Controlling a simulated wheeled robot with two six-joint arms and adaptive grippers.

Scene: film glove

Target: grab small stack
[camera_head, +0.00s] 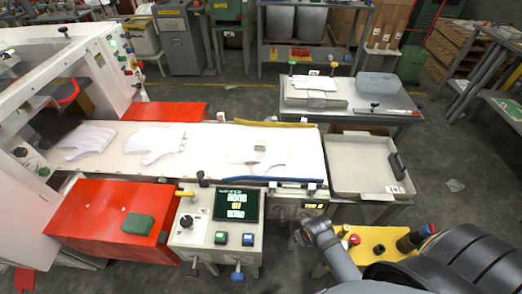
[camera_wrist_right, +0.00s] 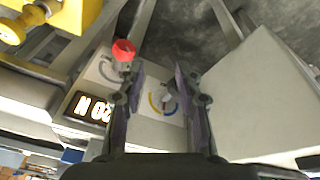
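Thin white film gloves lie flat along the white conveyor (camera_head: 205,145): one at the left (camera_head: 87,140), one in the middle (camera_head: 155,143), and a faint white pile (camera_head: 262,172) near the right end. I cannot tell how many layers the pile has. My right gripper (camera_head: 301,235) is low in front of the conveyor's right end, apart from the gloves. In the right wrist view its two dark fingers (camera_wrist_right: 157,88) are spread with nothing between them, facing a panel with a red knob (camera_wrist_right: 123,50). My left gripper is out of view.
A grey open tray (camera_head: 338,185) stands right of the conveyor. A rear table (camera_head: 300,108) holds white sheets and a translucent box (camera_head: 377,86). A control box (camera_head: 190,238) and red panels flank the conveyor's front. A yellow stand (camera_head: 372,240) is beside my right arm.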

